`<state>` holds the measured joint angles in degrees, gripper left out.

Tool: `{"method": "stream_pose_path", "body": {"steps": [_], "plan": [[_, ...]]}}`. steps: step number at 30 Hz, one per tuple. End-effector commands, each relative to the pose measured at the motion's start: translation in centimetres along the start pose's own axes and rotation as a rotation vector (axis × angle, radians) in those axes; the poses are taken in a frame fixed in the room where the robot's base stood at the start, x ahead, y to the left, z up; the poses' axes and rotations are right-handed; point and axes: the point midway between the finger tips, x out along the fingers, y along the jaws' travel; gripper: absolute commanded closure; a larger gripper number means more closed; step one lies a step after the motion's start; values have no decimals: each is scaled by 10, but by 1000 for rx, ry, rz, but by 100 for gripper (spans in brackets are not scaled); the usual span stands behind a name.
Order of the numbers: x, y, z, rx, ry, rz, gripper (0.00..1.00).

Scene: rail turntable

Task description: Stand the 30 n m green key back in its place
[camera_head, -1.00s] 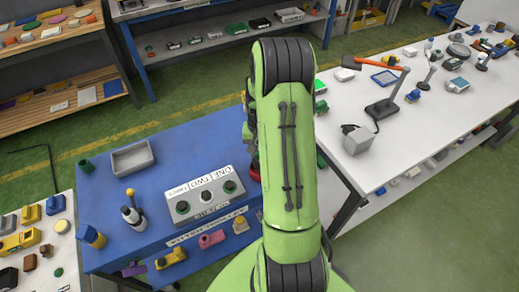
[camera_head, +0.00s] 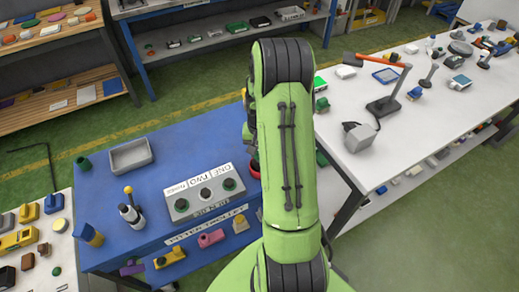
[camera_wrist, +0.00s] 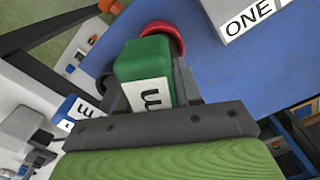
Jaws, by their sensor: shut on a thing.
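The green key (camera_wrist: 145,70) is a green block with a white label showing part of its lettering, an "m". It fills the space between the fingers of my gripper (camera_wrist: 147,88) in the wrist view, and my gripper is shut on it. In the head view my arm hides the gripper and the key. A light grey box (camera_head: 217,200) with round dark sockets and labels ONE, TWO and THREE stands on the blue table, left of my arm. Its corner with ONE (camera_wrist: 248,18) shows at the top right of the wrist view. I cannot tell which place is the key's.
A red round thing (camera_wrist: 164,33) lies behind the key, on or over the blue table (camera_head: 150,235). A white table (camera_head: 440,105) holds many objects at right.

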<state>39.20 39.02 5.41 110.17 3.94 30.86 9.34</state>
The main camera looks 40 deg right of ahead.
Motion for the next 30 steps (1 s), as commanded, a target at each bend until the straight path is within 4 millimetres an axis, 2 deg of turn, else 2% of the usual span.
{"method": "stream_pose_path", "body": {"steps": [30], "plan": [[26,0,0,0,1,0,100]]}}
